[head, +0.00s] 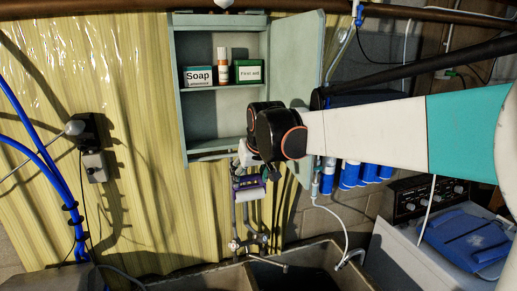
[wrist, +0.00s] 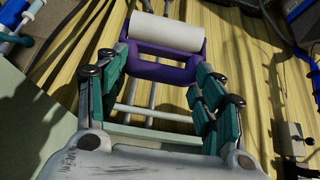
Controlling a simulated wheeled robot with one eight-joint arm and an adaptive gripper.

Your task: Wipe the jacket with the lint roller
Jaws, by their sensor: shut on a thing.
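The lint roller has a purple frame and a white roll. In the wrist view the lint roller (wrist: 165,34) lies crosswise between the fingertips of my gripper (wrist: 161,66), which is shut on its purple frame. In the head view my gripper (head: 248,172) hangs below the open cabinet, with the lint roller (head: 249,191) at its lower end, apart from the sinks. A blue folded item (head: 465,239) with a pale mark lies on a white appliance at the right. It may be the jacket, but I cannot tell for sure. My gripper is well to its left.
An open wall cabinet (head: 222,119) holds a soap box and a first aid box. Concrete sinks (head: 215,279) stand below, with a tap (head: 268,264). Blue filter canisters (head: 350,174) hang behind my arm. The white appliance (head: 394,240) has a dark control panel (head: 425,198).

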